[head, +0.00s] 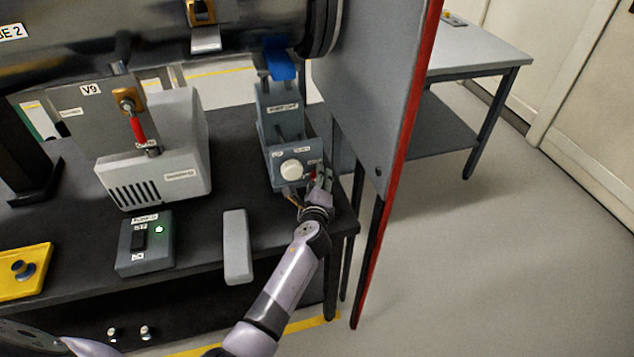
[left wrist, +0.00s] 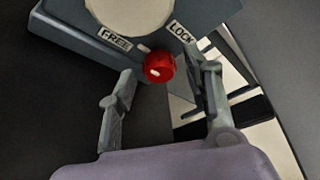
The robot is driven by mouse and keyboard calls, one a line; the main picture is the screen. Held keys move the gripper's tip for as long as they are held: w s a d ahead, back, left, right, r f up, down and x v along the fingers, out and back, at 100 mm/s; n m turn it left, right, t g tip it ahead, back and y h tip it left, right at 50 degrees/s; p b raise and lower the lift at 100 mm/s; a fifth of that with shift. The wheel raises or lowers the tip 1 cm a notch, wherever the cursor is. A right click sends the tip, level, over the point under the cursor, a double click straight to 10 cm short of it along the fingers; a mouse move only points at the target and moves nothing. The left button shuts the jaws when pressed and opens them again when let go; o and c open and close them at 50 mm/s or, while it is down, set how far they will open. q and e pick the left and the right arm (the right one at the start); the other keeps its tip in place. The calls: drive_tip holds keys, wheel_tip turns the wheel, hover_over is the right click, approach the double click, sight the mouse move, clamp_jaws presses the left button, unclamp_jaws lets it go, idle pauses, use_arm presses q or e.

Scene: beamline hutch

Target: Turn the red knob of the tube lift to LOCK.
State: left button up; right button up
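The tube lift (head: 279,122) is a blue-grey unit on the dark bench, with a large white dial (head: 292,169) on its front. Its small red knob (head: 313,175) is partly hidden by my left gripper (head: 319,188) in the head view. In the left wrist view the red knob (left wrist: 159,66) sits below and between the FREE label (left wrist: 115,38) and the LOCK label (left wrist: 182,32). A pale spot shows on the knob's lower left; a pale mark lies on the panel towards FREE. My left gripper (left wrist: 164,75) is open, fingers either side of the knob, apparently not touching it. My right gripper is out of view.
A grey panel with a red edge (head: 408,100) stands close right of the lift. A grey block (head: 237,246), a switch box (head: 146,242) and a white pump-like unit (head: 153,160) are on the bench. A metal pipe (head: 110,50) runs above.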

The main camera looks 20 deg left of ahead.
use_arm(q)
clamp_jaws()
drive_tip(key=shift+r+m+p, duration=0.25)
drive_tip(key=shift+m+p, duration=0.05)
drive_tip(key=shift+p, duration=0.5)
drive_tip(key=m+g+p, duration=0.1)
drive_tip(key=p, duration=0.1)
drive_tip(key=m+y+p, duration=0.1)
drive_tip(key=p, duration=0.2)
drive_tip(key=shift+w+d+r+m+g, duration=0.1)
drive_tip(key=shift+r+m+g, duration=0.1)
drive_tip(key=shift+m+g, duration=0.2)
drive_tip(key=m+g+y+p, duration=0.1)
drive_tip(key=m+p, duration=0.1)
drive_tip(key=shift+d+f+m, duration=0.1)
drive_tip(key=shift+m, duration=0.2)
drive_tip(key=shift+w+d+f+m+g+y+p, duration=0.1)
drive_tip(key=shift+m+g+y+p, duration=0.35)
drive_tip(key=shift+m+y, duration=0.35)
drive_tip(key=shift+f+m+g+y+b, duration=0.1)
drive_tip(key=shift+m+g+y+b, duration=0.35)
drive_tip(key=shift+m, duration=0.55)
drive_tip(key=shift+w+d+f+m+g+y+b, duration=0.1)
drive_tip(key=shift+m+g+y+b, duration=0.1)
drive_tip(key=shift+m+y+b, duration=0.4)
drive_tip(key=shift+d+m+g+y+b, duration=0.1)
drive_tip(key=shift+m+g+y+b, duration=0.1)
drive_tip(key=shift+m+y+b, duration=0.35)
drive_tip(key=shift+m, duration=0.35)
